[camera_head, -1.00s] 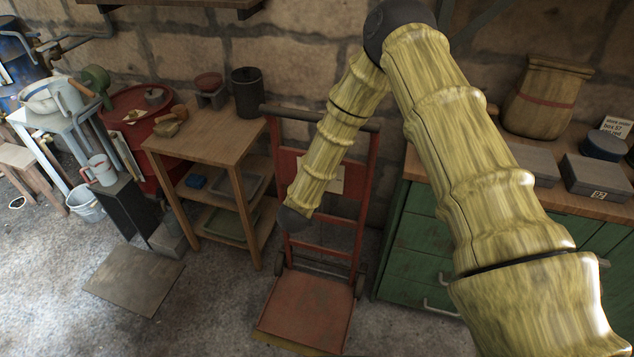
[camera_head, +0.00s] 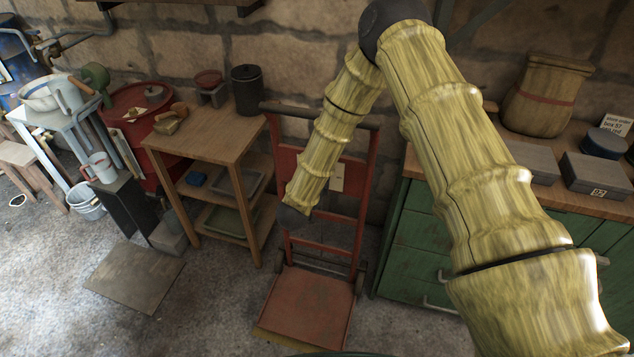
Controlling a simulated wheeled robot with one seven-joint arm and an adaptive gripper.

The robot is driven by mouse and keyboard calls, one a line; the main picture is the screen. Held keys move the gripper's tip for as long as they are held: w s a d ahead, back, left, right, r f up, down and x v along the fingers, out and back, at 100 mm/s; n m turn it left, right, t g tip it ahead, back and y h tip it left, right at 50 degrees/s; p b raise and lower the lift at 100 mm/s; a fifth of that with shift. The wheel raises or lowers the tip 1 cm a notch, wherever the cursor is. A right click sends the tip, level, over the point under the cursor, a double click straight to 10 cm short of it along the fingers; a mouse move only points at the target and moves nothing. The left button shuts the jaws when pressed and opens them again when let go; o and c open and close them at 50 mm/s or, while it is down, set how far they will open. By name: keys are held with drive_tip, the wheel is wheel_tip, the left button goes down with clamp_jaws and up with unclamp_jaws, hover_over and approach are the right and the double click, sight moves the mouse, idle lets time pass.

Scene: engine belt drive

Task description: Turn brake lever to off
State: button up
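No brake lever can be made out in the head view. No engine or belt drive can be clearly recognised either. My yellow-green arm rises from the lower right to a dark elbow near the top, then slopes down in front of the red hand truck (camera_head: 306,305). The arm's lower section ends in a dark joint in front of the hand truck's frame. My gripper's fingers do not show. A dark curved edge shows at the bottom of the picture, and I cannot tell what it is.
A wooden shelf table (camera_head: 207,137) holds a dark canister (camera_head: 247,91). A green cabinet (camera_head: 415,238) with boxes (camera_head: 597,177) and a sack-like container (camera_head: 545,96) stands right. A red drum (camera_head: 134,103), a bucket (camera_head: 85,202) and a platform scale (camera_head: 135,277) are left. Some floor in front is clear.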

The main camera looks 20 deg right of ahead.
drive_tip(key=v, duration=1.2)
drive_tip(key=shift+a+f, duration=0.1)
idle(1.1)
